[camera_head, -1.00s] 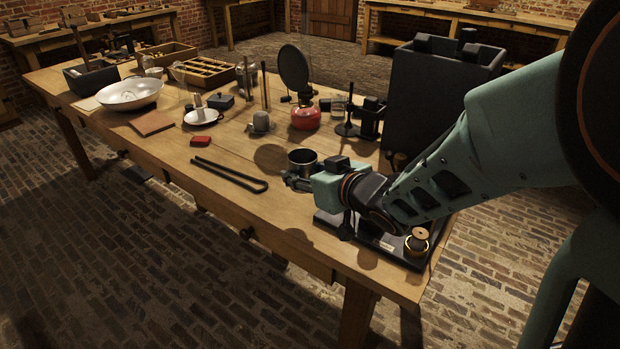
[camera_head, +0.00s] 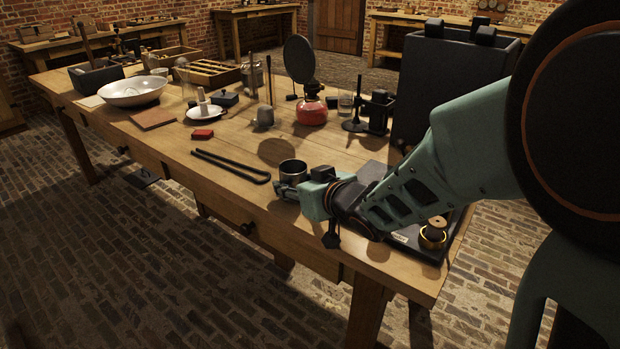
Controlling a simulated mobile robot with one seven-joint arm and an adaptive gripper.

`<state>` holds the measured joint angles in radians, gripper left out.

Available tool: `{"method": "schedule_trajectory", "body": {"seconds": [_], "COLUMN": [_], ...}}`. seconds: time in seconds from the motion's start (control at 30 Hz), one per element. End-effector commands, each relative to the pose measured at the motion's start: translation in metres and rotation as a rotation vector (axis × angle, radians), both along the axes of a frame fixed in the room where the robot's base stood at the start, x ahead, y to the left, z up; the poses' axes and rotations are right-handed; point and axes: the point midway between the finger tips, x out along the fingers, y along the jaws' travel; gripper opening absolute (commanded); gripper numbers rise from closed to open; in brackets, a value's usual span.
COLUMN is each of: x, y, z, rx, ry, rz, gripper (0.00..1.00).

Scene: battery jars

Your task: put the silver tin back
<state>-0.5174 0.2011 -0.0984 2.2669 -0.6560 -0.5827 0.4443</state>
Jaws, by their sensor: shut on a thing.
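The silver tin (camera_head: 293,170) is an open-topped metal cylinder, upright near the front edge of the wooden table, right of the black tongs. My gripper (camera_head: 288,190) reaches in from the right and is shut on the tin at its near side. The gripper hides part of the tin's lower wall, and I cannot tell whether its base touches the table.
Black tongs (camera_head: 228,163) lie left of the tin. A dark tray (camera_head: 408,238) with a copper-coloured coil (camera_head: 433,235) is under my arm. Behind stand a small grey cup (camera_head: 264,118), a red burner (camera_head: 312,112) and a tall black box (camera_head: 445,85). Bare wood lies between.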

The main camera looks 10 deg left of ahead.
Motion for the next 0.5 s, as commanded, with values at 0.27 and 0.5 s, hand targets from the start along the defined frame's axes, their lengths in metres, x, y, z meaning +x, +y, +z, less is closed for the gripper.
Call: {"method": "schedule_trajectory", "body": {"seconds": [0.27,0.5], "x": [0.0002,0.0002], "y": [-0.0002,-0.0004], "z": [-0.0005,-0.0037], "rx": [0.001,0.000], "ry": [-0.001,0.000], "rz": [0.000,-0.001], "gripper": [0.14,0.52]}}
